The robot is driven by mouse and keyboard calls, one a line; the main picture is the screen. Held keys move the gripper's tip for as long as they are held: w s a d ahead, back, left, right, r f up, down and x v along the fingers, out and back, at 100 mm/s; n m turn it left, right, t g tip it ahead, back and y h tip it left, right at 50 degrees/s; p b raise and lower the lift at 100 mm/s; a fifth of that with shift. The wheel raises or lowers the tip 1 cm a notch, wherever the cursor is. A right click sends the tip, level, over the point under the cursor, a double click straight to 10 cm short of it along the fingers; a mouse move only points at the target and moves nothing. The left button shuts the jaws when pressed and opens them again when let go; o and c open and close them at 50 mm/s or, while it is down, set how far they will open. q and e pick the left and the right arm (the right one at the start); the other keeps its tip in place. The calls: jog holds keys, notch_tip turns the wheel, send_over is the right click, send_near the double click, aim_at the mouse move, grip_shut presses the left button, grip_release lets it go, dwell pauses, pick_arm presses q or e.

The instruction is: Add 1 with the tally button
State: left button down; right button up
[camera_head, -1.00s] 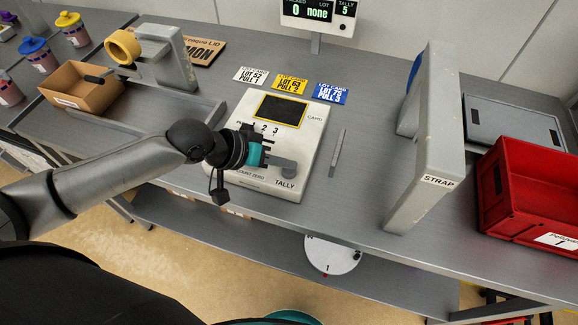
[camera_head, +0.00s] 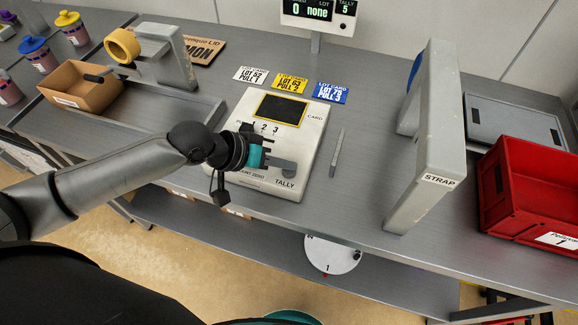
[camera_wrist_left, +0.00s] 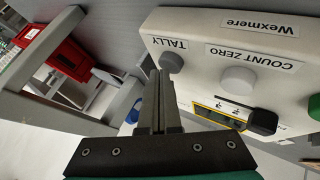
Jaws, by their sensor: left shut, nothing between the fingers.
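The pale control box (camera_head: 308,150) sits on the grey bench and carries the TALLY label at its front right corner. The round grey tally button (camera_wrist_left: 172,62) shows beside that label in the left wrist view. My left gripper (camera_wrist_left: 158,76) is shut and empty, with its fingertips right at the button's edge; I cannot tell whether they touch it. In the head view my left gripper (camera_head: 280,163) lies low over the box's front and partly hides the button. The display (camera_head: 318,12) reads tally 5. My right gripper is not in view.
The grey count zero button (camera_wrist_left: 238,80) is close beside the tally button. Three lot cards (camera_head: 290,84) lie behind the box. A thin grey bar (camera_head: 337,152) lies to its right, then the strap frame (camera_head: 425,150) and a red crate (camera_head: 525,205).

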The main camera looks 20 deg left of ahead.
aim_at(285, 173)
pick_arm(q)
jog(key=shift+f, duration=0.6)
jog(key=shift+r, duration=0.1)
dwell(0.4)
jog(key=shift+r+p, duration=1.2)
jog(key=shift+p, duration=0.1)
jog(key=shift+r, duration=0.1)
notch_tip(285, 173, up, 5)
jog(key=p, duration=0.6)
